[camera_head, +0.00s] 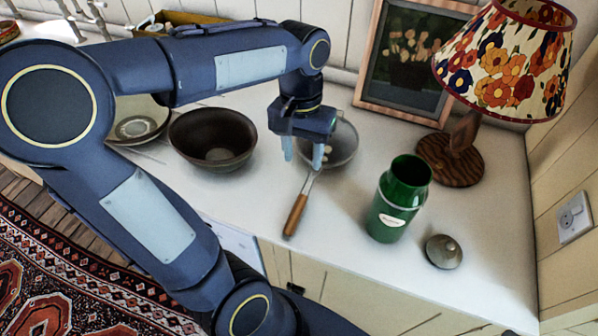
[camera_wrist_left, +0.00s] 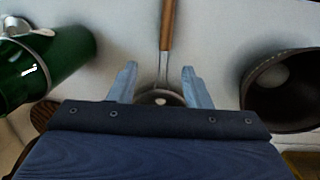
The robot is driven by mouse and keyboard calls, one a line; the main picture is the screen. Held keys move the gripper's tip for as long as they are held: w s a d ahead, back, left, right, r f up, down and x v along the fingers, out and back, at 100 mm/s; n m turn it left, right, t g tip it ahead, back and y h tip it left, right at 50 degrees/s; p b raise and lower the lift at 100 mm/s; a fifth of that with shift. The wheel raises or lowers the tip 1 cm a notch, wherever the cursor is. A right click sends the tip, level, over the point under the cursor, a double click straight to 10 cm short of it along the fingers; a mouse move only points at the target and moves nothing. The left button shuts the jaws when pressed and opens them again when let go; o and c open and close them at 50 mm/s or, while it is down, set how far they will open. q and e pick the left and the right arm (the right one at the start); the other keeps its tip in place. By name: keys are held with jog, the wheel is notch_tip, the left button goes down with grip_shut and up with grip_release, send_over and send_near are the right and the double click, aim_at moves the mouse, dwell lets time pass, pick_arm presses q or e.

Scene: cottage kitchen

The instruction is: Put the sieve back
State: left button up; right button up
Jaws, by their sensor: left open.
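The sieve (camera_head: 344,143) lies on the white countertop, its round mesh bowl toward the wall and its wooden handle (camera_head: 296,215) pointing toward the counter's front edge. My left gripper (camera_head: 304,155) is open above the sieve, near where the handle's metal neck meets the bowl, and partly covers the bowl. In the left wrist view the wooden handle (camera_wrist_left: 168,27) and metal neck run down between the two open fingers (camera_wrist_left: 160,85). The sieve's bowl is mostly hidden there behind the gripper body. My right gripper is not in view.
A dark brown bowl (camera_head: 212,139) stands left of the gripper. A green canister (camera_head: 398,200) stands open to the right, with a round lid (camera_head: 443,252) beside it. A flowered lamp (camera_head: 503,62) and a framed picture (camera_head: 405,62) are at the back right.

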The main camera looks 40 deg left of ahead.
pick_arm(q)
jog(key=s+d+f+t+h, duration=0.2)
jog(key=s+d+t, duration=0.3)
jog(key=s, duration=0.5)
jog(key=shift+s+m+t+h, duration=0.15)
jog(key=shift+m+t+h, duration=0.25)
jog(key=shift+t, duration=0.4)
